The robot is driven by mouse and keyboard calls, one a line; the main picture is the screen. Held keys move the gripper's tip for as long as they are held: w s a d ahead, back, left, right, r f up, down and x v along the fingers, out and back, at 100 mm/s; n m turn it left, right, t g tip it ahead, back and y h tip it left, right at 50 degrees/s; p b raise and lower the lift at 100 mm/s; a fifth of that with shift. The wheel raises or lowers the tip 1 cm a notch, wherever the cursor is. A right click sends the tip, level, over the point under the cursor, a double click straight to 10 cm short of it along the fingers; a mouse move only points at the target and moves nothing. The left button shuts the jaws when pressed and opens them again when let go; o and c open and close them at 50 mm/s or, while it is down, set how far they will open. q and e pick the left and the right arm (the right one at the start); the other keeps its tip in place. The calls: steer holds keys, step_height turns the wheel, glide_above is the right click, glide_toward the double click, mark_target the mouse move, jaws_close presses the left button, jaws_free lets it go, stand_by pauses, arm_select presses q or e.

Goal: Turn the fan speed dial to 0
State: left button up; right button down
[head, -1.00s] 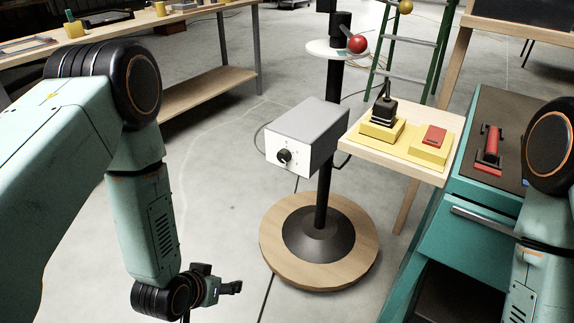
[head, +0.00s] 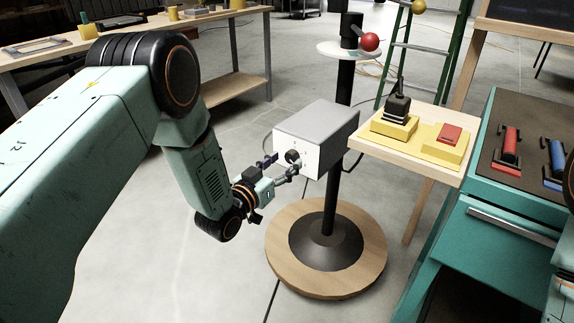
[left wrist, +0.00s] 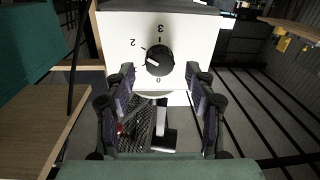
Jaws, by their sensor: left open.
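The fan speed dial (head: 292,156) is a black knob on the white front of a grey box (head: 318,122). In the left wrist view the dial (left wrist: 158,60) has the marks 0, 2 and 3 around it, with 0 just below the knob. A pale line on the knob seems to point left and slightly down, away from 0. My left gripper (head: 279,166) is open in front of the dial. In the left wrist view its fingers (left wrist: 160,84) stand apart, just below the dial, with nothing between them. My right gripper is out of view.
The box is on a black pole with a round wooden base (head: 280,272). Right of it, a wooden shelf (head: 385,148) bears a joystick (head: 396,105) and a red button (head: 450,134). A teal cabinet (head: 510,235) stands at the right. Floor is open left of the base.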

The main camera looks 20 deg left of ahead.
arm_select(q)
steer(key=shift+x, duration=0.8)
steer(key=shift+c, duration=0.4)
steer(key=c, duration=1.1)
